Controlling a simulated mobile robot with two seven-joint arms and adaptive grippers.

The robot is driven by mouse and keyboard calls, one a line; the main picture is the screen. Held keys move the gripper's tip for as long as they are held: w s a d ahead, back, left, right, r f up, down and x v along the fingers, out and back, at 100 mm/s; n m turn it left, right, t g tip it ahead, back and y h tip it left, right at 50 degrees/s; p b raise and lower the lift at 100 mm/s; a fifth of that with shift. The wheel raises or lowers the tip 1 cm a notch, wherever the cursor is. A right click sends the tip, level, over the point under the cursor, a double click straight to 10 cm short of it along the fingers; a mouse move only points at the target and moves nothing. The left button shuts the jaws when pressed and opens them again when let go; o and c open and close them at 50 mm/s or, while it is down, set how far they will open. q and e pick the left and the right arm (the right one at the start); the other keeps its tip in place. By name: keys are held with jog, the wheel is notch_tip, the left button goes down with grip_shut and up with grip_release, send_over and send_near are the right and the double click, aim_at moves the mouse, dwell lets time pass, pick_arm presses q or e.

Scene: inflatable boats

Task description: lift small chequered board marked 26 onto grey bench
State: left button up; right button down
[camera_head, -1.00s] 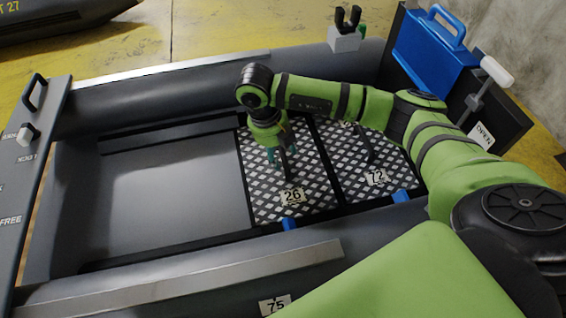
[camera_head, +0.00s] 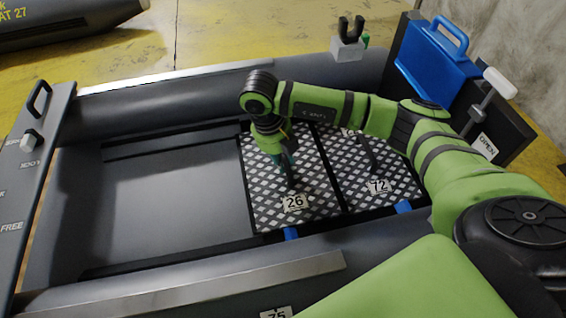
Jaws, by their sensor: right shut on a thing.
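The small chequered board marked 26 (camera_head: 268,213) lies flat in the floor of the grey inflatable boat, left of a like board marked 72 (camera_head: 390,170). My right gripper (camera_head: 289,174) points down over the middle of board 26 and is shut on its dark upright handle, partly hidden by the gripper. No gap shows under the board. A grey bench-like plank (camera_head: 35,190) with a black handle, a pale knob and the word FREE crosses the boat at the left. My left gripper is not in view.
A blue case (camera_head: 435,58) and a white-topped lever (camera_head: 488,95) stand at the right end. The bare grey floor (camera_head: 170,190) between plank and board is clear.

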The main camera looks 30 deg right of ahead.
pick_arm(q)
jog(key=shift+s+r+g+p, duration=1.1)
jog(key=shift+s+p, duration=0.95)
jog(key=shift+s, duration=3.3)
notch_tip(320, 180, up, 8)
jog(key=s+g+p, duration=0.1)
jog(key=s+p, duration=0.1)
jog(key=p, duration=0.7)
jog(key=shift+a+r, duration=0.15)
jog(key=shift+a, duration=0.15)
pick_arm(e)
notch_tip(320, 180, up, 25)
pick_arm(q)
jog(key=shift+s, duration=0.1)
pick_arm(e)
jog(key=shift+f, duration=0.15)
